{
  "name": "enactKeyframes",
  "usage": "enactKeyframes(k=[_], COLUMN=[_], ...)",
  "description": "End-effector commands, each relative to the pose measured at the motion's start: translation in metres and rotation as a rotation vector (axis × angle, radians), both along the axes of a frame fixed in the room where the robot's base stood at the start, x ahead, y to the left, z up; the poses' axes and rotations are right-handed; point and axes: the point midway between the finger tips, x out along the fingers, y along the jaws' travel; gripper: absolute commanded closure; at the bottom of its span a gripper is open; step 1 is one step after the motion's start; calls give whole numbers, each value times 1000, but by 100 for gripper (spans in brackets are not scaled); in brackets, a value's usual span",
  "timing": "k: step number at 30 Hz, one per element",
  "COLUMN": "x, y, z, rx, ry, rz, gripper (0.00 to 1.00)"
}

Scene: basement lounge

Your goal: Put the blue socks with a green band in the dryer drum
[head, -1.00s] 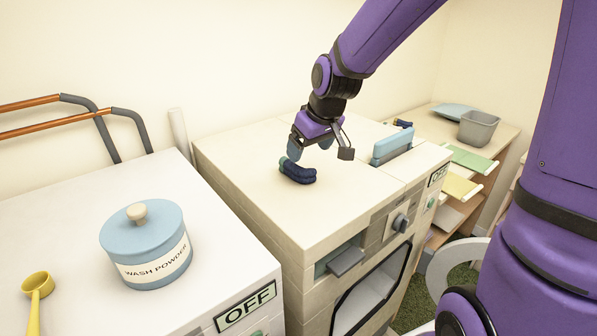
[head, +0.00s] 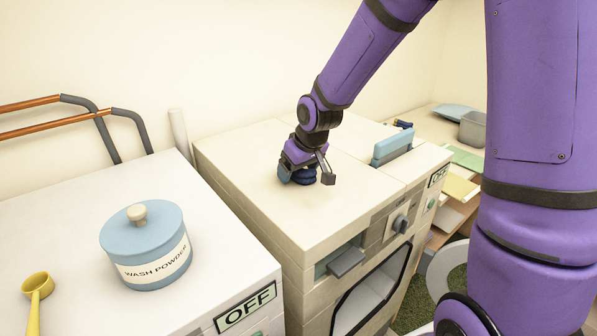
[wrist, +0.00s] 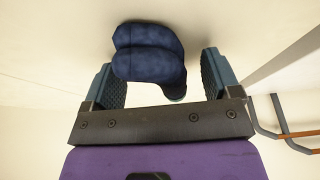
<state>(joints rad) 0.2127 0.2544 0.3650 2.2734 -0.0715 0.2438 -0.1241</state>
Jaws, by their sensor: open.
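The blue socks (head: 305,175) lie as a rolled bundle on top of the dryer (head: 250,180), mostly hidden by my gripper in the head view. In the wrist view the dark blue socks (wrist: 148,52) sit between the two fingers, with a greenish-grey part at their lower right. My gripper (wrist: 160,80) is open around the socks, a finger on either side. It also shows in the head view (head: 300,180), pointing down at the dryer top. The dryer's front opening (head: 372,292) shows below the top, at the front.
A blue-grey piece (head: 392,146) rises from the dryer top at the right. A grey bin (head: 473,129) is on the shelf behind. The dryer top around my gripper is clear.

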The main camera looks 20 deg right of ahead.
Motion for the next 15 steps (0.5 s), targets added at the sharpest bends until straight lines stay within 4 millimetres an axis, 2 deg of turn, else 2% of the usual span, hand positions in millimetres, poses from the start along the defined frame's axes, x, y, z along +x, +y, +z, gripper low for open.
enactKeyframes(k=[14, 15], x=[0, 0], y=[0, 0], z=[-1, -1], rx=[0, 0], ry=[0, 0], rz=[0, 0], gripper=[17, 26])
